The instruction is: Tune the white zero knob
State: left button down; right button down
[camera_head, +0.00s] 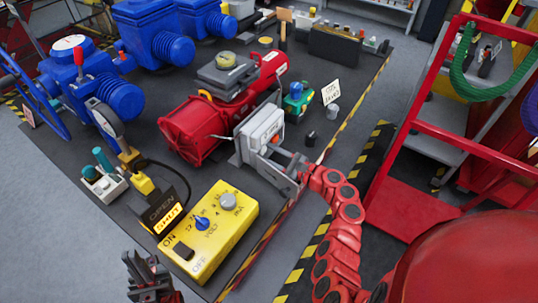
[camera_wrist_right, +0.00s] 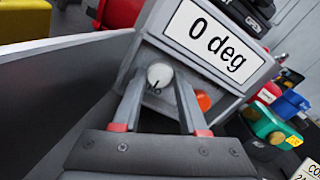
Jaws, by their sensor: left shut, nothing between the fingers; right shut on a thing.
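The white zero knob (camera_wrist_right: 159,75) sits on the grey front of a box that shows "0 deg" on its display (camera_wrist_right: 211,44). In the head view the box (camera_head: 262,128) is fixed beside the red actuator. My right gripper (camera_head: 263,152) reaches the front of the box. In the right wrist view its fingers (camera_wrist_right: 158,85) are shut on the white knob, one on each side. An orange knob (camera_wrist_right: 204,101) is just right of the fingers. In the head view the fingers hide the white knob. My left gripper (camera_head: 139,266) is shut and empty at the bottom.
A yellow control box (camera_head: 218,245) with knobs and an OPEN/SHUT sign (camera_head: 165,212) is on the dark bench in front. The red actuator (camera_head: 197,130) is behind it. Blue valve actuators (camera_head: 152,42) stand at the back left. A red-railed stair (camera_head: 430,165) is at right.

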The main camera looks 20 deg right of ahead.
dwell(0.3)
jog(key=c, duration=0.7)
grip_release()
jog(key=b+v, duration=0.3)
jog(key=v, duration=1.4)
jog(key=shift+s+d, duration=0.15)
